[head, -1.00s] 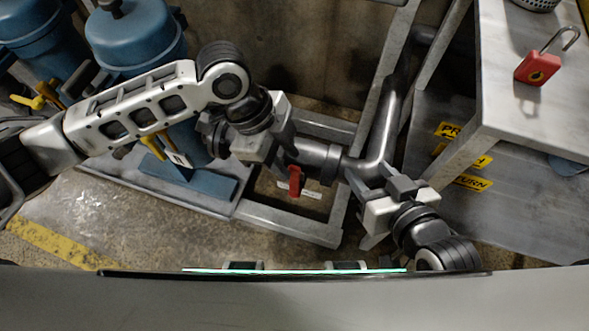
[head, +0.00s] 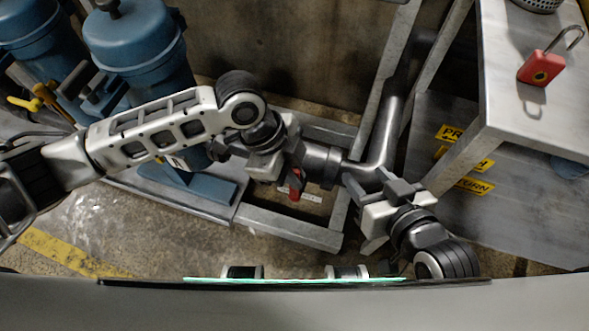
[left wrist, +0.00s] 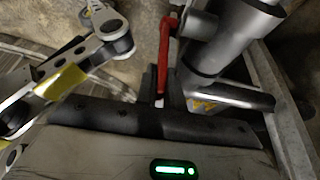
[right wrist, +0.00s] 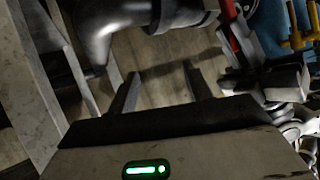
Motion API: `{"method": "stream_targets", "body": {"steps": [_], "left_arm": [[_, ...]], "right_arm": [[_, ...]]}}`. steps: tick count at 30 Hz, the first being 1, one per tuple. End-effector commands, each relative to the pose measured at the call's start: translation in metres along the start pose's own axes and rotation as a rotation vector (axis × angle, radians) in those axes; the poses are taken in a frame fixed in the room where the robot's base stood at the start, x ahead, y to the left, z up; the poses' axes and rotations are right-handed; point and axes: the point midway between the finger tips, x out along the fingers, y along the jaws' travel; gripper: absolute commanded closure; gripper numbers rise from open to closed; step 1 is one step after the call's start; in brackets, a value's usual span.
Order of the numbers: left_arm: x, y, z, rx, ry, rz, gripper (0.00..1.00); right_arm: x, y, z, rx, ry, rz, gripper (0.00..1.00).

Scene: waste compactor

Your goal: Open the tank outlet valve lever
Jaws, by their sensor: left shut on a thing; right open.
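The red valve lever (head: 297,186) hangs from the grey metal pipe (head: 322,163) in the middle of the head view. In the left wrist view the lever (left wrist: 168,50) runs down between the finger ends. My left gripper (head: 293,178) is shut on the lever, and a dark finger hides part of it in the head view. My right gripper (head: 368,184) is open and empty beside the pipe's elbow. In the right wrist view its fingers (right wrist: 161,88) stand apart with only floor between them, and the red lever (right wrist: 232,38) shows at the upper right.
A grey metal frame (head: 290,228) surrounds the floor below the pipe. Blue tanks (head: 135,45) stand at the left. A metal table (head: 520,95) at the right bears a red padlock (head: 541,68). Yellow labels (head: 472,185) lie on the dark panel below it.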

Motion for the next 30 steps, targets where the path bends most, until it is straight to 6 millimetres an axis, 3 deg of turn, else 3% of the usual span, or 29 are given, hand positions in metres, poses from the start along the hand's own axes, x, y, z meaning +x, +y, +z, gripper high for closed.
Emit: {"method": "stream_targets", "body": {"steps": [5, 10, 15, 23, 24, 26, 30], "left_arm": [[-0.003, 0.002, 0.018, -0.013, 0.141, 0.006, 1.0], [-0.002, 0.001, 0.035, -0.009, 0.297, 0.004, 1.0], [-0.007, 0.0, 0.04, -0.003, 0.365, 0.001, 1.0], [-0.008, 0.0, 0.039, -0.001, 0.366, 0.001, 1.0], [-0.008, 0.0, 0.039, -0.001, 0.366, 0.001, 0.85], [-0.008, 0.0, 0.039, -0.001, 0.366, 0.001, 0.68], [-0.008, 0.0, 0.039, -0.001, 0.366, 0.001, 0.68]], "right_arm": [[-0.003, 0.0, -0.004, 0.002, 0.012, 0.004, 0.5], [0.007, 0.0, 0.018, 0.017, -0.019, -0.008, 0.5], [0.023, -0.002, 0.035, 0.018, -0.07, -0.026, 0.5], [0.025, -0.003, 0.031, 0.014, -0.064, -0.031, 0.5], [0.024, -0.003, 0.03, 0.012, -0.062, -0.031, 0.5], [0.024, -0.003, 0.028, 0.01, -0.058, -0.031, 0.5], [0.023, -0.002, 0.027, 0.005, -0.056, -0.031, 0.5]]}}
